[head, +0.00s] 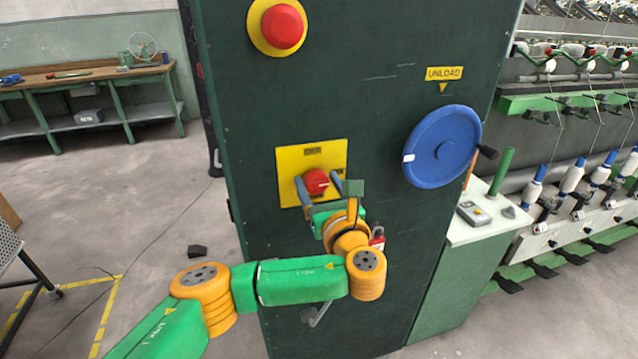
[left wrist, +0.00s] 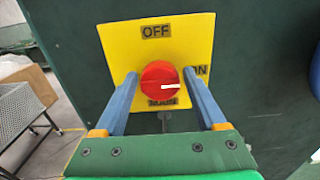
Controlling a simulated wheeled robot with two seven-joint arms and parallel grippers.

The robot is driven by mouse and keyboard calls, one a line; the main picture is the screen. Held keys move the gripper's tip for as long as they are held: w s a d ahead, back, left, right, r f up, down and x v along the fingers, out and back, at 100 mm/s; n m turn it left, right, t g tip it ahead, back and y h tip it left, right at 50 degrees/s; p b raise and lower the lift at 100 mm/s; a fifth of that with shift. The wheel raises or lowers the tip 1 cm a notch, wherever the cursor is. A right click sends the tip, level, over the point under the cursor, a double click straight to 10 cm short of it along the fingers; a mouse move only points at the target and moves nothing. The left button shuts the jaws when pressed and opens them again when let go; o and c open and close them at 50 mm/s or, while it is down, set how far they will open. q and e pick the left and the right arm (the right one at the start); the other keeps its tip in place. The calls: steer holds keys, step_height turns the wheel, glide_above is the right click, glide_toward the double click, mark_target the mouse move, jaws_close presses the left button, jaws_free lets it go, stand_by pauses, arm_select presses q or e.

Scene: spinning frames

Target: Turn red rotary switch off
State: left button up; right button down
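The red rotary switch (head: 316,182) sits on a yellow plate (head: 292,160) on the front of a dark green cabinet. In the left wrist view the red knob (left wrist: 158,80) has a white mark that points right, towards the ON label (left wrist: 201,70). The OFF label (left wrist: 156,31) is above the knob. My left gripper (head: 319,180) is open in front of the plate. Its two blue fingers stand on either side of the knob, with a gap on each side in the left wrist view (left wrist: 160,74). My right gripper is not in view.
A red push button (head: 283,27) is higher on the cabinet (head: 365,100). A blue handwheel (head: 440,147) with a black handle is to the right, under an UNLOAD label (head: 444,73). A red padlock-like part (head: 378,238) hangs below the switch, beside my wrist.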

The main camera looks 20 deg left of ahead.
arm_select(q)
steer(key=c, duration=1)
steer(key=shift+f+n, duration=0.1)
steer(key=shift+n, duration=0.3)
steer(key=n+b, duration=0.1)
steer(key=n, duration=0.3)
steer(key=shift+a+f, duration=0.1)
steer(key=n+b, duration=0.2)
steer(key=n, duration=0.2)
steer(key=shift+s+f+n, duration=0.1)
steer(key=shift+n, duration=0.2)
steer(key=n+b, duration=0.2)
steer(key=n, duration=0.2)
steer(key=shift+f, duration=0.1)
steer(key=shift+a+n+b, duration=0.1)
steer(key=shift+n+b, duration=1.15)
steer(key=shift+n, duration=1.15)
steer(key=o, duration=1.4)
